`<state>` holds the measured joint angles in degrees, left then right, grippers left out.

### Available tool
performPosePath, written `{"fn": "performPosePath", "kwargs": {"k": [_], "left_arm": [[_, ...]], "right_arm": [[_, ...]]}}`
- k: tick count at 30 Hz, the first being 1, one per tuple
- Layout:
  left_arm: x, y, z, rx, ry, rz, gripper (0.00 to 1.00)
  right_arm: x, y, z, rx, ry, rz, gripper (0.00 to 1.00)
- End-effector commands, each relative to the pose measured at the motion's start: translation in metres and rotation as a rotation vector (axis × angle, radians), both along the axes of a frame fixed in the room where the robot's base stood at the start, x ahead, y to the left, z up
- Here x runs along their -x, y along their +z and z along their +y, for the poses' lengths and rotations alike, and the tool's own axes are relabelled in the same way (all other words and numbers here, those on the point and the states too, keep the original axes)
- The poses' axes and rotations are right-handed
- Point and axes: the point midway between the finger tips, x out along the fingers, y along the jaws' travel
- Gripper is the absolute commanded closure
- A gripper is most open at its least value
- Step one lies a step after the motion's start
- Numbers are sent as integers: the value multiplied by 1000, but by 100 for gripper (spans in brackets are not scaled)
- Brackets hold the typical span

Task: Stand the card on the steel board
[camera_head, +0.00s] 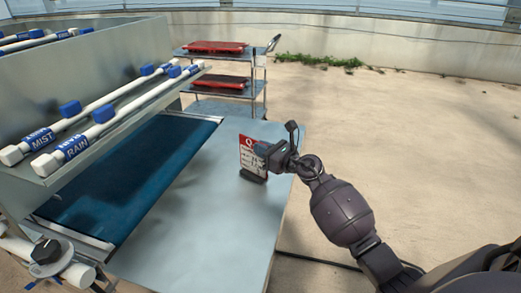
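The card (247,155) is white with a red top and dark print. It is upright, with a dark foot (252,177) at its lower edge, over the right part of the grey steel board (205,215). The foot looks to be on the board, but I cannot tell if it bears on it fully. My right gripper (262,149) is at the card's right edge, and its fingers cover part of the card's face. The gap between the fingers is hidden, so its grip on the card is unclear. My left gripper is not in view.
A blue belt (150,170) runs along the board's left side. Above it are white pipes with blue labels marked MIST (42,138) and RAIN (75,147). A trolley (258,88) with red trays (215,47) stands behind. The board's near part is clear.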

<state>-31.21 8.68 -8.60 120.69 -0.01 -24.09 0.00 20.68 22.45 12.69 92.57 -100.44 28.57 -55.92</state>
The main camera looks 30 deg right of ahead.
Motion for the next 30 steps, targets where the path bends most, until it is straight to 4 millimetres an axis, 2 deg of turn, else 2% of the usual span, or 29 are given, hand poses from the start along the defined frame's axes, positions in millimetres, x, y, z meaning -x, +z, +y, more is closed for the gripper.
{"fn": "performPosePath", "kwargs": {"k": [8,14,25,30], "left_arm": [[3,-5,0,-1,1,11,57],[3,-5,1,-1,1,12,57],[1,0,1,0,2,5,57],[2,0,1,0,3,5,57]], "right_arm": [[0,-3,0,0,0,0,100],[0,-2,0,1,0,-1,70],[0,5,0,0,0,-3,70],[21,2,-8,3,-1,-1,70]]}}
